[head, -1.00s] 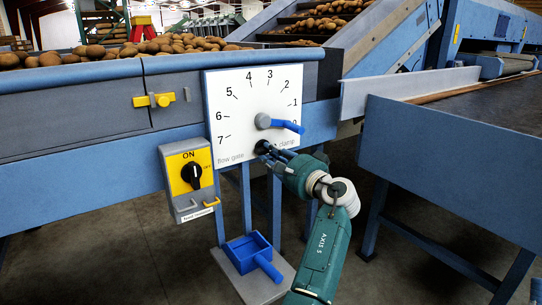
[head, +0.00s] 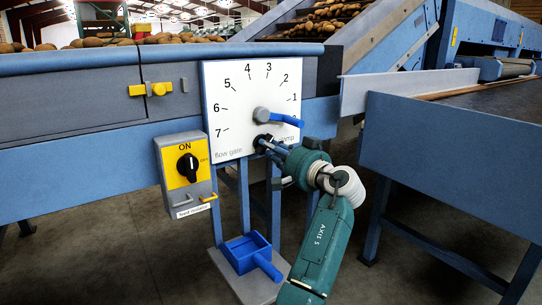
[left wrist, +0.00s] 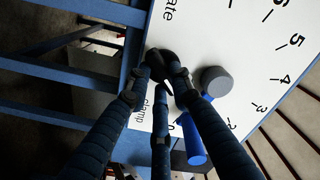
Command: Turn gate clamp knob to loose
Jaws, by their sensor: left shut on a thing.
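In the left wrist view the dark knob (left wrist: 158,62) lies between my fingers. My left gripper (head: 266,145) comes from the lower right and is shut on the knob; its fingers cover part of it. In the left wrist view the left gripper (left wrist: 158,75) has its fingertips around the knob. I cannot read the knob's angle. My right gripper is not in view.
The flow gate lever (head: 286,119), blue with a grey hub, is just above my gripper and points near 0. A yellow switch box (head: 184,170) hangs left. A blue scoop-like tray (head: 246,250) stands below. A blue table (head: 450,160) is on the right.

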